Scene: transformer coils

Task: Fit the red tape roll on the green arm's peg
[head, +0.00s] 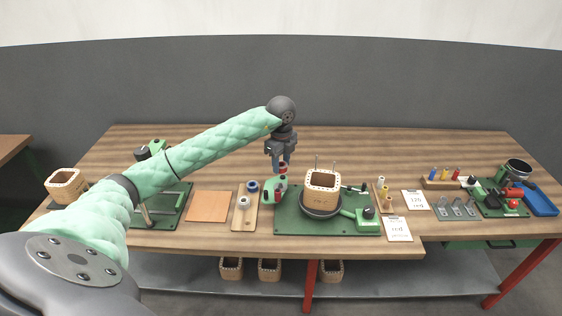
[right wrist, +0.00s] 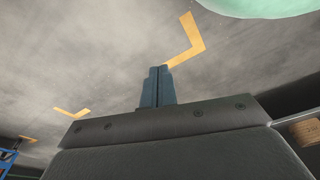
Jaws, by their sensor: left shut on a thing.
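My left gripper (head: 281,160) points down above the green arm (head: 273,190) at the left side of the green base plate (head: 290,223). It is shut on a small red thing (head: 283,167), which looks like the red tape roll. The roll is right over the green arm; I cannot tell whether it is on the peg or above it. The peg itself is hidden or too small to make out. My right gripper (right wrist: 157,87) shows only in the right wrist view, its blue fingers together with nothing between them, facing the grey floor.
A wooden coil former (head: 322,186) stands on the plate, with thin rods behind it. To the left, a wooden board (head: 241,222) holds blue and white rolls. Cards (head: 397,229) lie to the right. A blue tray (head: 541,201) is at the far right. The table's back strip is clear.

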